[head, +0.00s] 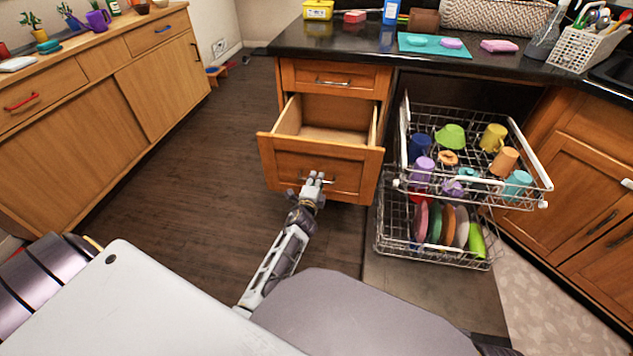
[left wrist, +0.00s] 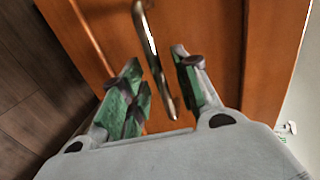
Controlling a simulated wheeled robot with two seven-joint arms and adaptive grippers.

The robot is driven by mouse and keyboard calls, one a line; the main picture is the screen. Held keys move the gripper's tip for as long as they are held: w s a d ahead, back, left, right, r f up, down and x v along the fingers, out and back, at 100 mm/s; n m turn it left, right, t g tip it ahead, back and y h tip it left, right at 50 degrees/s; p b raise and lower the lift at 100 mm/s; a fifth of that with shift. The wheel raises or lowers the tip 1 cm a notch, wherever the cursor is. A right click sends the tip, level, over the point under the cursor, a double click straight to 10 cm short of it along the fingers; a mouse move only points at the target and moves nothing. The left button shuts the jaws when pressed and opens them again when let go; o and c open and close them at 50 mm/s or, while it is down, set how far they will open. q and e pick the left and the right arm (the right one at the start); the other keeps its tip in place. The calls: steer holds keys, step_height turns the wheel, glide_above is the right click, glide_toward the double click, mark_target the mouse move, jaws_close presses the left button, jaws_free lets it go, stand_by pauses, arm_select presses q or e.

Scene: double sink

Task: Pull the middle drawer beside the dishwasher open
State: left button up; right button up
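The middle drawer (head: 313,165) is a wooden drawer under a shut top drawer (head: 335,78), left of the dishwasher. It stands pulled out, and its empty inside shows. Its metal handle (head: 318,181) is partly hidden by my left gripper (head: 313,187) in the head view. In the left wrist view the handle (left wrist: 152,55) runs between the two green-padded fingers of my left gripper (left wrist: 160,88). The fingers are apart, with gaps seen beside the bar. My right gripper is not in view.
The dishwasher racks (head: 470,165) are pulled out right of the drawer, holding cups and plates. A black counter (head: 370,42) lies above. A wooden sideboard (head: 95,100) stands at left. The floor (head: 215,165) between sideboard and drawer is clear.

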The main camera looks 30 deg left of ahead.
arm_select(q)
steer(key=v, duration=0.6)
steer(key=shift+s, duration=0.3)
steer(key=shift+d, duration=0.15)
stand_by(0.5)
